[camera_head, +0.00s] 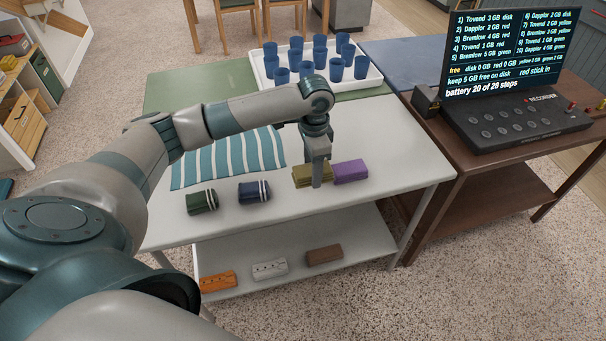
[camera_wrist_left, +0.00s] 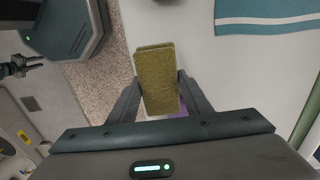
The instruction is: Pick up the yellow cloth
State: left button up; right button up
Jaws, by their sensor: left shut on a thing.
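The yellow cloth (camera_head: 303,176) is a folded olive-yellow block at the right part of the white table (camera_head: 400,150). My left gripper (camera_head: 318,182) reaches down over it from above, with one finger in front of the cloth in the head view. In the left wrist view the cloth (camera_wrist_left: 158,80) lies between the two fingers of my left gripper (camera_wrist_left: 158,95), which is shut on it. I cannot tell whether the cloth is touching the table. My right gripper is in neither view.
A purple cloth (camera_head: 350,171) lies right beside the yellow one. A white tray (camera_head: 370,82) of blue cups stands behind. A recorder (camera_head: 520,118) stands at right.

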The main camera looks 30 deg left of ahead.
pick_arm(q)
jog(key=d+r+b, duration=0.1)
jog(key=d+r, duration=0.3)
jog(key=d, duration=0.4)
jog(key=shift+s+r, duration=0.35)
jog(key=shift+r, duration=0.05)
